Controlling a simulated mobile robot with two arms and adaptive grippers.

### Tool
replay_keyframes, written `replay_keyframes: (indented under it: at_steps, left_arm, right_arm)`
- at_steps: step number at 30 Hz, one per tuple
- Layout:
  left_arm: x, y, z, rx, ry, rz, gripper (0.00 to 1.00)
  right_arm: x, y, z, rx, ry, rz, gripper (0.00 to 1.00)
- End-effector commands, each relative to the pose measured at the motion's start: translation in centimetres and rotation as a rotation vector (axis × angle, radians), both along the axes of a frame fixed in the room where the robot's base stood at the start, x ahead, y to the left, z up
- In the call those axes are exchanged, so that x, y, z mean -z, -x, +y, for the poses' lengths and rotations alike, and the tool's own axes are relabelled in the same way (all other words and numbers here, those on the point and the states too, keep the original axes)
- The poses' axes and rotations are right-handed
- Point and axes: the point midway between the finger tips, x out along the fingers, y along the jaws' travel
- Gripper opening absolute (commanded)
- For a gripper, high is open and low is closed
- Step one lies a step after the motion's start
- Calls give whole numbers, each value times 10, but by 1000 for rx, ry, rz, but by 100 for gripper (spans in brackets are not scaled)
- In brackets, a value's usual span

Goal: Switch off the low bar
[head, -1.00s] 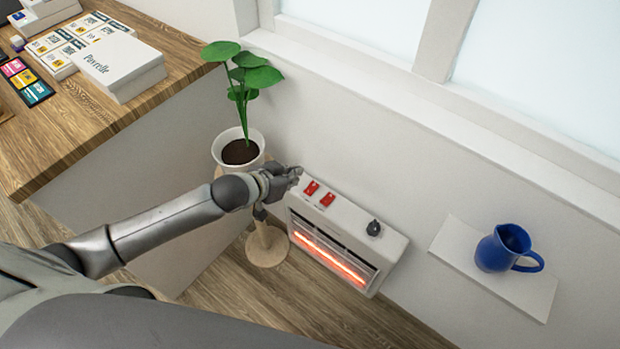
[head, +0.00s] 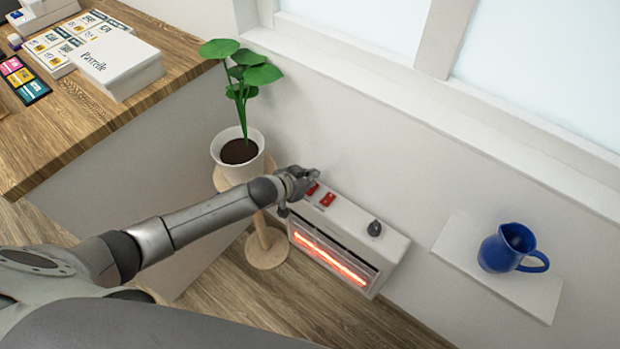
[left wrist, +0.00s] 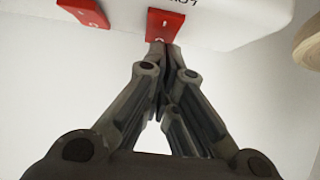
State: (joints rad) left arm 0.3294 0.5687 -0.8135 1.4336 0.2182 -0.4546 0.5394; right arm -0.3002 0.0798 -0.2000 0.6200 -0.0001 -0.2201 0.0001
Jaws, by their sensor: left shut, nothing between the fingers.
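A white heater (head: 350,222) is against the wall below the window. A bar (head: 330,258) glows orange behind its front grille. Two red rocker switches are on its top: the left one (head: 313,189), partly hidden by my gripper, and the right one (head: 327,199). A dark knob (head: 375,228) sits further right. My left gripper (head: 314,173) is shut and empty at the left switch. In the left wrist view its fingertips (left wrist: 165,48) are at the edge of that switch (left wrist: 163,24); I cannot tell if they touch. Upside-down lettering beside it is cut off.
A potted plant (head: 240,172) on a round wooden stand (head: 266,262) is close to the left of the heater. A blue jug (head: 500,252) stands on a white wall shelf (head: 525,295) at right. A wooden counter (head: 60,130) fills the upper left.

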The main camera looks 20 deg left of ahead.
Motion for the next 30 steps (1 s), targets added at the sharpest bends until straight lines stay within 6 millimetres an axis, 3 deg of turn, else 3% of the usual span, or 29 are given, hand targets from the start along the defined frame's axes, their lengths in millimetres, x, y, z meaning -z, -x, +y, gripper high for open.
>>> replay_keyframes:
  at_steps: [20, 30]
  left_arm:
    - [6, -2, -1, 0, -1, 4, 0]
    - [5, 10, 3, -1, -1, 6, 0]
  right_arm:
    - [-1, 0, 0, 0, 0, 0, 40]
    - [-13, 0, 0, 0, 0, 0, 40]
